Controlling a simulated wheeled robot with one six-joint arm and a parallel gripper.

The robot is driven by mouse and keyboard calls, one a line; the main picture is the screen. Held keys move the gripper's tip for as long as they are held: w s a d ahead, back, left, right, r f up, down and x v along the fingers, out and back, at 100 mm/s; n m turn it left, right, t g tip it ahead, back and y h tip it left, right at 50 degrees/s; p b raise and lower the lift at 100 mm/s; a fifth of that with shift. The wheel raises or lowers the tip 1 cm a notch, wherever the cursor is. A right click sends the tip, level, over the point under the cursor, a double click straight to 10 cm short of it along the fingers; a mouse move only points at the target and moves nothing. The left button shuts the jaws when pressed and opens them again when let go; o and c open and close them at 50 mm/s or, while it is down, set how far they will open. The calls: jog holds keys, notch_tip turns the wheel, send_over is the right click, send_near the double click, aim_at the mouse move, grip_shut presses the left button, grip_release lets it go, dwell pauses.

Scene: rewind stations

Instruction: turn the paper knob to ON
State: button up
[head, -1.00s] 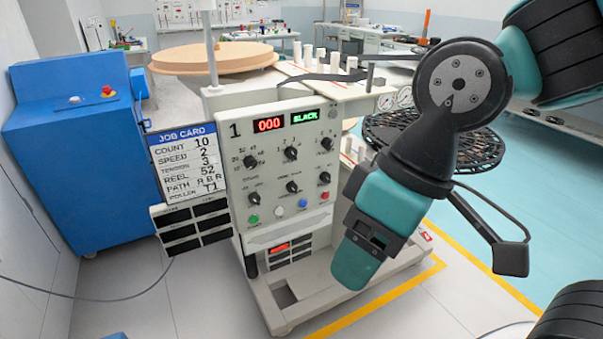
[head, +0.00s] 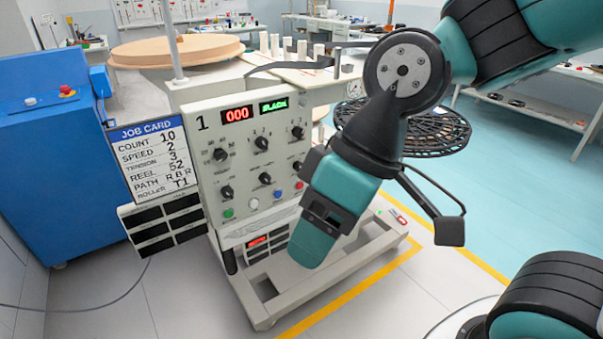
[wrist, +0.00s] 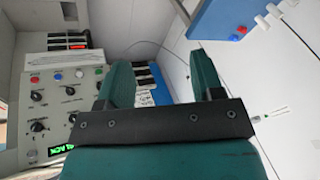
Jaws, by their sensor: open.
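The cream control panel (head: 240,205) carries two rows of black knobs with pale pointers. The upper row has a left knob (head: 220,155), a middle knob (head: 262,143) and a right knob (head: 298,132). The lower row has a left knob (head: 227,192), a middle knob (head: 265,178) and a right knob (head: 298,167). Their labels are too small to read, so I cannot tell which is the paper knob. My gripper (head: 308,257) hangs in front of the panel's lower right. In the wrist view my gripper (wrist: 158,62) is open and empty, apart from the knobs.
Coloured buttons (head: 253,204) sit below the knobs. A job card (head: 150,160) and black slots (head: 165,225) flank the panel's left. A blue cabinet (head: 50,170) stands further left. A black round grate (head: 425,128) is behind my arm. Floor in front is clear.

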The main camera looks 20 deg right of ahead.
jog(key=w+a+f+n+t+y+b, duration=0.2)
jog(key=w+f+y+b, duration=0.1)
jog(key=w+f+b, duration=0.4)
jog(key=m+t+h+b, duration=0.5)
jog(key=t+b, duration=1)
jog(key=b, duration=0.2)
send_near(299, 167)
jog(key=w+f+p, duration=0.1)
jog(key=w+p, duration=0.7)
jog(key=w, duration=0.2)
jog(key=shift+a+f, duration=0.3)
jog(key=shift+a, duration=0.05)
jog(key=c, duration=0.9)
